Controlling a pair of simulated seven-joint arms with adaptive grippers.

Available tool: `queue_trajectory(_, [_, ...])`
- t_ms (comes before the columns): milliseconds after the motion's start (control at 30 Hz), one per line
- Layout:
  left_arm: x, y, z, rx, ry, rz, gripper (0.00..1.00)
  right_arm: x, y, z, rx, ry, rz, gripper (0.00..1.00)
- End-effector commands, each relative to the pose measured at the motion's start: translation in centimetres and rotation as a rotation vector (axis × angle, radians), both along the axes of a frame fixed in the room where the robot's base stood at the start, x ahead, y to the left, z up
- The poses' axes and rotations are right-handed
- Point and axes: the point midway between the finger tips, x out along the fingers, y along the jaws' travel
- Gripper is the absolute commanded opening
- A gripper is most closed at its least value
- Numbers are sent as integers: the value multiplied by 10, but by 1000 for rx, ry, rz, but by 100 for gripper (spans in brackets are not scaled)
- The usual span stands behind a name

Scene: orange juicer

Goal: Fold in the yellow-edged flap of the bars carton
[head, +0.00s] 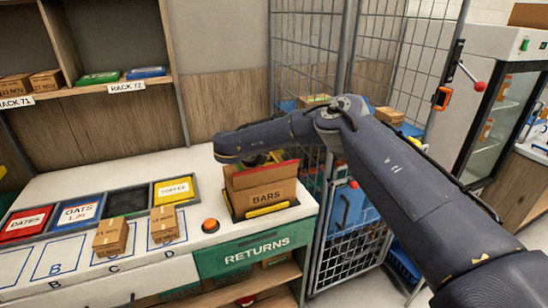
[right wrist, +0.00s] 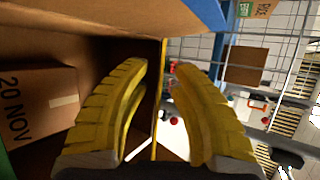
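The bars carton (head: 268,194) is brown, marked BARS, and stands at the right end of the white counter. A raised flap with a red edge shows on it in the head view. My right gripper (head: 258,160) is over the carton's top, its fingers mostly hidden there by the wrist. In the right wrist view my right gripper (right wrist: 160,75) is open, its yellow fingers apart. The yellow-edged flap (right wrist: 159,90) shows edge-on between them, one finger on each side. I cannot tell whether either finger touches it. My left gripper is not in view.
A small box marked 20 NOV (right wrist: 38,105) shows at left in the right wrist view. An orange button (head: 210,225) is left of the carton. Two small boxes (head: 110,236) (head: 164,223) stand farther left. A wire cage (head: 365,215) stands close on the right.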

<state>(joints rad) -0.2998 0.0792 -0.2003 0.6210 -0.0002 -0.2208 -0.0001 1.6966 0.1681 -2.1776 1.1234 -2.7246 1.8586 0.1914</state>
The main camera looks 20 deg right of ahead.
Motion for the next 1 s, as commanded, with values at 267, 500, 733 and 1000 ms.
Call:
queue_trajectory(267, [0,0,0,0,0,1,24,1,-2,-2,0,1,1,24])
queue_trajectory(500, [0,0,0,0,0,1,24,1,-2,-1,0,0,0,12])
queue_trajectory(733, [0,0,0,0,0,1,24,1,-2,-1,0,0,0,0])
queue_trajectory(1000, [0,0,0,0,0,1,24,1,-1,-3,-27,0,0,0])
